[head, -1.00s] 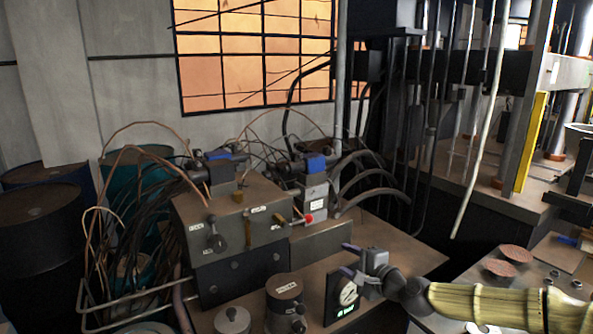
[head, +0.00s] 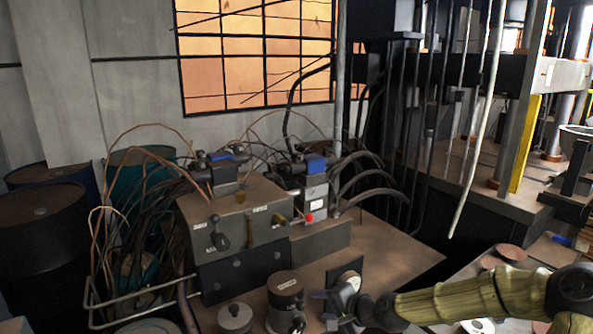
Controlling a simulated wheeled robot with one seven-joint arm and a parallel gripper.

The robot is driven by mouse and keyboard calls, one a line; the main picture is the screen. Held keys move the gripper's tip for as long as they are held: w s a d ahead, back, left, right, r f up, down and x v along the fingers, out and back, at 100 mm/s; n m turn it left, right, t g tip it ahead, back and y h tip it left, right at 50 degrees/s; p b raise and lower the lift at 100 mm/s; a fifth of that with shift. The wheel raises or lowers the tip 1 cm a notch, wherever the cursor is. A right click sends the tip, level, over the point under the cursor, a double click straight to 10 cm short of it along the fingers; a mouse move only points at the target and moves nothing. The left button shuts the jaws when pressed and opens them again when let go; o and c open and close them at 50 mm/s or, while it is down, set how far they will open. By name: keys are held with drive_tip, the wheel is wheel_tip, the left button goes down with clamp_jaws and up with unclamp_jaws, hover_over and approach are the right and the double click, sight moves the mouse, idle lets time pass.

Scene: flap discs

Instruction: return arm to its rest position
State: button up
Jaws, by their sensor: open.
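My gripper (head: 322,308) is at the bottom centre of the head view, at the end of my yellowish arm, which comes in from the right. It is open, points left, and holds nothing that I can see. It is in front of a dark plate with a round dial (head: 346,280) and partly hides it. Two reddish-brown flap discs lie on the bench at the right, one farther back (head: 512,252) and one nearer (head: 490,262), partly hidden by my arm.
A dark cylinder (head: 285,292) stands just left of my gripper, with a smaller lidded pot (head: 235,318) farther left. A grey valve box (head: 236,222) with hoses stands behind. The brown tabletop (head: 400,257) behind my gripper is bare.

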drive_tip(key=s+f+n+g+h+p, duration=0.25)
drive_tip(key=s+f+n+g, duration=0.2)
drive_tip(key=s, duration=0.45)
drive_tip(key=s+d+r+n+h+p, duration=0.1)
drive_tip(key=s+d+r+n+h, duration=0.1)
drive_tip(key=s+d+r, duration=0.2)
drive_tip(key=s+d+r+n+g+h+p, duration=0.1)
drive_tip(key=s+d+r+n+h+p, duration=0.1)
drive_tip(key=s+r, duration=0.4)
drive_tip(key=s+d+h, duration=0.1)
drive_tip(key=s+d, duration=0.1)
drive_tip(key=s, duration=0.2)
drive_tip(key=shift+s+r, duration=0.15)
drive_tip(key=shift+r, duration=0.15)
drive_tip(key=shift+n, duration=0.25)
drive_tip(key=shift+c, duration=1.3)
